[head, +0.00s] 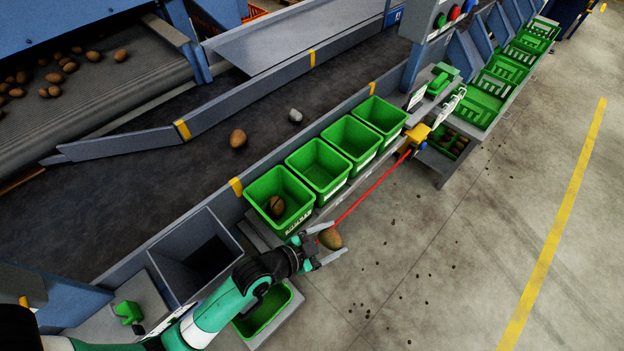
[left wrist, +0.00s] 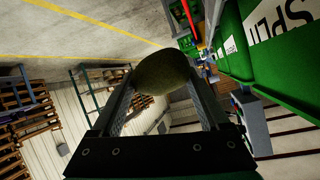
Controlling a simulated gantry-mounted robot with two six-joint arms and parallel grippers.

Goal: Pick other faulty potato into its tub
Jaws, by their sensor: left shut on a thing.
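My left gripper (head: 322,252) is shut on a brownish-green potato (head: 331,239), held in front of the row of green tubs and above floor level. In the left wrist view the potato (left wrist: 163,73) sits between the two fingers (left wrist: 160,90). The nearest green tub (head: 262,187) holds a brown potato (head: 276,206). Two more green tubs, a middle one (head: 306,157) and a farther one (head: 338,129), look empty, as does the farthest tub (head: 372,105). My right gripper is not in view.
A brown potato (head: 238,138) and a grey stone-like lump (head: 295,115) lie on the dark conveyor (head: 190,165). A red cord (head: 372,188) runs along the tub shelf. A grey chute (head: 196,255) stands left of the tubs; a green crate (head: 262,318) sits low beside my arm.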

